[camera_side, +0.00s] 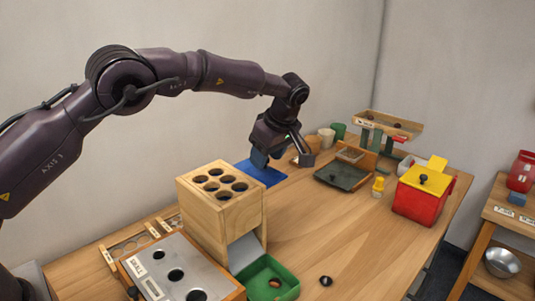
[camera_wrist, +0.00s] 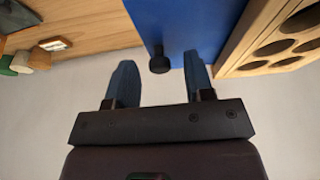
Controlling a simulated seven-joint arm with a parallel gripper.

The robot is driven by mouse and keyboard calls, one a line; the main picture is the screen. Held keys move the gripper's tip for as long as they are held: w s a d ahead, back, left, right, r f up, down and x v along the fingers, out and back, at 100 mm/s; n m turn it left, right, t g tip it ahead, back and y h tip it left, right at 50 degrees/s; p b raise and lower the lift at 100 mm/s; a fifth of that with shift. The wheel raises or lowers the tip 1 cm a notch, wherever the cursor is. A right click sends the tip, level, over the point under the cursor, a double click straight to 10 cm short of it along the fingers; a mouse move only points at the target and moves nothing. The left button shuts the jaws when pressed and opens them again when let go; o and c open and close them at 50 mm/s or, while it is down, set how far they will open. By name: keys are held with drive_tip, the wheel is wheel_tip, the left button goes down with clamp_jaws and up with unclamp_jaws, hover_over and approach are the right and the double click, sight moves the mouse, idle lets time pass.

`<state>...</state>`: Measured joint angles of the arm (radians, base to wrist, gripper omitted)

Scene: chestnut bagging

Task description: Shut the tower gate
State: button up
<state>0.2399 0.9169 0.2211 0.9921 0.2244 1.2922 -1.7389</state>
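The tower is a light wooden box (camera_side: 222,222) with several round holes in its top; its holed top also shows at the right of the wrist view (camera_wrist: 247,52). A blue plate (camera_side: 268,177) shows behind the tower. In the wrist view the blue plate (camera_wrist: 190,20) lies beside the tower and carries a black knob (camera_wrist: 159,64); it seems to be the gate, though its joint with the tower is not clear. My gripper (camera_side: 282,161) is above the blue plate, fingers apart. In the wrist view the knob shows between the open fingertips of my gripper (camera_wrist: 159,58); contact cannot be told.
A green tray (camera_side: 284,269) and a metal-topped box (camera_side: 205,270) stand in front of the tower. The table's middle is mostly clear.

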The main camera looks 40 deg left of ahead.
sight(250, 173)
clamp_jaws()
drive_tip(key=shift+s+d, duration=0.1)
drive_tip(key=shift+s, duration=1.85)
drive_tip(key=shift+o, duration=0.2)
unclamp_jaws()
